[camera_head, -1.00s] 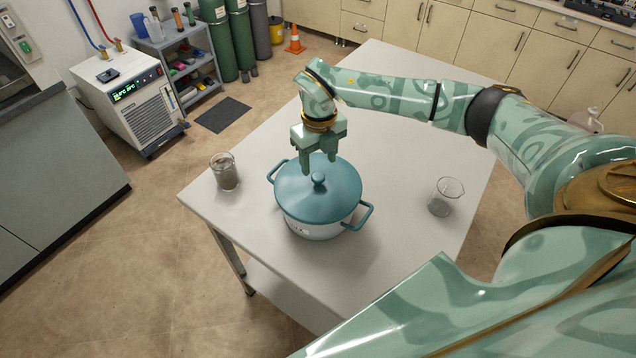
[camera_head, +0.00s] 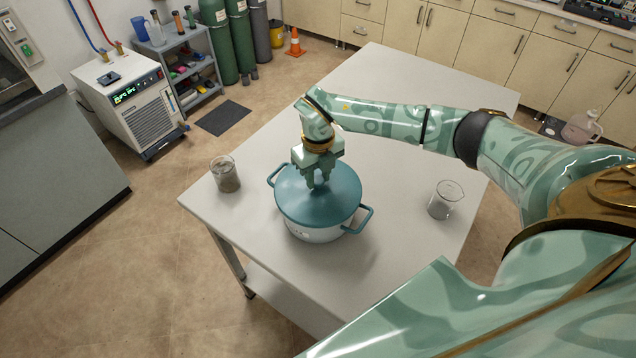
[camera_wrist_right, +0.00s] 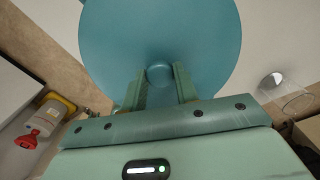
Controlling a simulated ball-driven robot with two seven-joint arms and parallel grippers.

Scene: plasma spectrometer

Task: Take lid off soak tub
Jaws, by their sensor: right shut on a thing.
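The soak tub (camera_head: 313,233) is a pale pot with teal side handles, standing on the white table. Its teal lid (camera_head: 343,197) sits on the tub. My right gripper (camera_head: 319,184) reaches down over the lid's middle. In the right wrist view its two fingers (camera_wrist_right: 160,82) are shut on the lid's round knob (camera_wrist_right: 160,73), one on each side. The lid's disc (camera_wrist_right: 205,35) fills the top of that view. My left gripper is not in view.
A beaker of murky grey contents (camera_head: 225,174) stands left of the tub on the white table (camera_head: 400,262). A clear glass beaker (camera_head: 444,200) stands to the right. The table behind the tub and in front of it is bare.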

